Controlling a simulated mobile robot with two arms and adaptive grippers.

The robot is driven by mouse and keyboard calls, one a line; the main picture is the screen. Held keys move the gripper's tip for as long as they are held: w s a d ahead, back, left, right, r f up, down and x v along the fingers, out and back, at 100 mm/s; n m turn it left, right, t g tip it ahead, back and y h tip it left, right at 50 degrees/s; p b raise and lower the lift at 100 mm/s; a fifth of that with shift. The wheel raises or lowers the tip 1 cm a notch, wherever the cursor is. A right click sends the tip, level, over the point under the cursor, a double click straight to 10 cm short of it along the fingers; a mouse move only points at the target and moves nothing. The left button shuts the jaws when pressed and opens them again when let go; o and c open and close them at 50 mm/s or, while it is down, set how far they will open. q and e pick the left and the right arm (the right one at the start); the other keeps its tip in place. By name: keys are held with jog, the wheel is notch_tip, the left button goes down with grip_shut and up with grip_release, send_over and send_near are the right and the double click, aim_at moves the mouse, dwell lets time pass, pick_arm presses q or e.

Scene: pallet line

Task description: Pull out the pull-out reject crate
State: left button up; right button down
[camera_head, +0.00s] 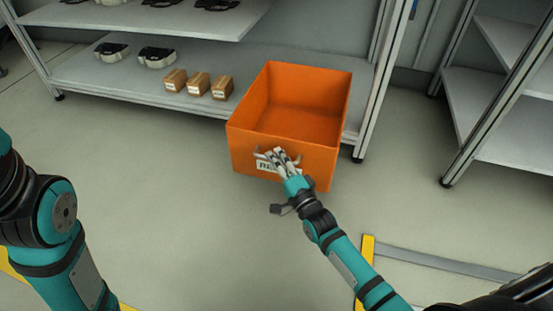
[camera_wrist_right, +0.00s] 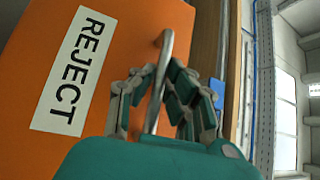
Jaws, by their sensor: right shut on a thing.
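The orange reject crate (camera_head: 330,160) is open-topped and looks empty. It sticks out from the lower level of the shelf rack, its front well clear of the shelf edge. Its front has a white REJECT label, which also shows on the crate (camera_wrist_right: 150,20) in the right wrist view, and a metal bar handle (camera_wrist_right: 165,55). My right gripper (camera_head: 272,157) is at the crate's front, with its fingers shut around the handle, as the right wrist view (camera_wrist_right: 155,95) shows. My left arm comes in at the left; its gripper is out of view.
The lower shelf (camera_head: 100,75) holds three small cardboard boxes (camera_head: 198,84) left of the crate and dark-and-white items further left. Another shelf rack (camera_head: 500,130) stands at the right.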

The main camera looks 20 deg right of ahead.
jog(key=shift+f, duration=0.15)
jog(key=w+d, duration=0.2)
jog(key=w, duration=0.1)
jog(key=c, duration=1.4)
grip_release()
jog(key=shift+s, duration=0.15)
jog(key=v, duration=1.1)
jog(key=shift+s+d, duration=0.15)
jog(key=shift+s, duration=0.25)
